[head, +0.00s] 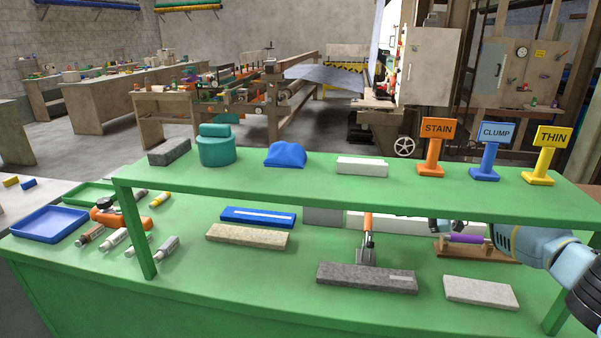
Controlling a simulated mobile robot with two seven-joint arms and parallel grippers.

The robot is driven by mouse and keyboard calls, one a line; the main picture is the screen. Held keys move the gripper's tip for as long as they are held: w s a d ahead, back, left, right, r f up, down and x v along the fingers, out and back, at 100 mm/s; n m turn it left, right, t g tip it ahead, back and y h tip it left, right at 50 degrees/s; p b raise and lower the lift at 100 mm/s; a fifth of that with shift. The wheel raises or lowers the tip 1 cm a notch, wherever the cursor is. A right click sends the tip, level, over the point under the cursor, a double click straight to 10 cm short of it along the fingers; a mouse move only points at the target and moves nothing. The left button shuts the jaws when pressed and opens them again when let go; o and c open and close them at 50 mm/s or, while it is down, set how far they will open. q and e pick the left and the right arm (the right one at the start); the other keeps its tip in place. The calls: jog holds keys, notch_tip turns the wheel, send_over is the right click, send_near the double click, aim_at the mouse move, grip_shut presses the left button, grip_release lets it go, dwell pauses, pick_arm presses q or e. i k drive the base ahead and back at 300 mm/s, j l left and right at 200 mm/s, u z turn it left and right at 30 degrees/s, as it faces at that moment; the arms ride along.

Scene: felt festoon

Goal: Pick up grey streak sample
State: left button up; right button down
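A dark grey speckled felt slab (350,275) lies flat at the front of the green bench, with a small pale strip near its right end. It looks like the grey streak sample, though its markings are hard to read. A lighter grey slab (482,292) lies to its right, and a beige slab (247,237) lies to its left. My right arm comes in from the right under the shelf. My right gripper (447,226) seems to be near a purple roller, behind and right of the dark slab and apart from it; its fingers are too small and covered to read. My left gripper is out of view.
A green raised shelf (250,181) spans above the bench on posts, carrying blocks and STAIN, CLUMP and THIN signs. An orange-handled tool (368,224) stands right behind the dark slab. A purple roller (467,239) rests on a wooden stand. Blue tray (48,222) at left.

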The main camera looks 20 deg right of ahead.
aim_at(398, 280)
jog(key=k+j, duration=0.8)
jog(key=j, duration=0.1)
